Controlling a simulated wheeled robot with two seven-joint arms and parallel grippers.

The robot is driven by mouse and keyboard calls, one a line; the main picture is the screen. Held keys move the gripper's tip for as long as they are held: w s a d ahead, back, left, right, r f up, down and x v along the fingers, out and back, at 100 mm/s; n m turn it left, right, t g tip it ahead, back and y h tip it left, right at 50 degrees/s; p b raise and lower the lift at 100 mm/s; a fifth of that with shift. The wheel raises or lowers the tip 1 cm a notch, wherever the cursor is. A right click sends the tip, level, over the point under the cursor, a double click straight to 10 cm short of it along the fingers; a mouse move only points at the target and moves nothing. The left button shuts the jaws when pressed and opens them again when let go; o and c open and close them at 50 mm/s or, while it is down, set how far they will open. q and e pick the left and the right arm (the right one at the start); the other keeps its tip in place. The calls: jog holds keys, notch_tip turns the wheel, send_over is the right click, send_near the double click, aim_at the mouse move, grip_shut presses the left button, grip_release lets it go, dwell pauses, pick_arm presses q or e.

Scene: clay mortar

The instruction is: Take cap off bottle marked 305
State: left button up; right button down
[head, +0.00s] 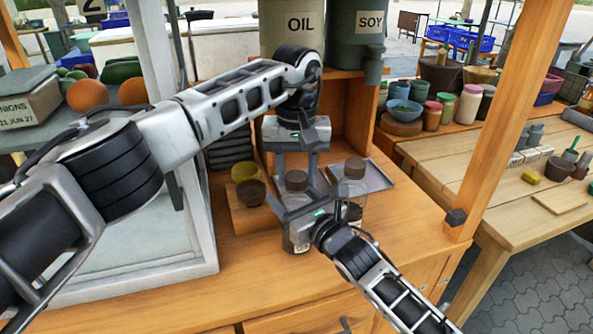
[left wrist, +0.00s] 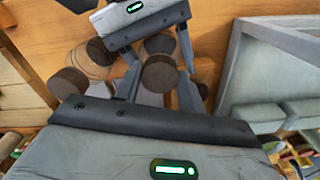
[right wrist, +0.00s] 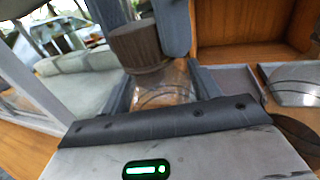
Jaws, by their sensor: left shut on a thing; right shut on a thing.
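A clear bottle (head: 299,236) with a brown cap (head: 296,180) is at the middle of the wooden counter. My left gripper (head: 297,172) reaches down from above with its fingers on either side of the cap, shut on it. The cap also shows between its fingers in the left wrist view (left wrist: 161,76). My right gripper (head: 298,205) is shut around the upper bottle body from the right, below the cap; the clear bottle shows there in the right wrist view (right wrist: 163,85). The label is too small to read. A second brown-capped bottle (head: 354,168) stands just right, partly hidden by my right gripper.
A yellow cup (head: 244,172) and a brown cup (head: 251,192) sit on a wooden block at left. A grey tray (head: 378,176) lies behind the second bottle. OIL (head: 300,38) and SOY (head: 352,35) containers stand above. The front counter is clear.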

pick_arm(q)
jog(key=n, duration=0.6)
jog(key=shift+n, duration=0.4)
jog(key=n, duration=0.7)
jog(key=shift+r, duration=0.1)
jog(key=n, duration=0.7)
jog(key=shift+n, duration=0.3)
jog(key=n, duration=1.4)
jog(key=shift+n, duration=0.3)
jog(key=n, duration=0.4)
jog(key=shift+n, duration=0.4)
jog(key=n, duration=1.2)
jog(key=shift+r+n, duration=0.1)
jog(key=shift+n, duration=0.3)
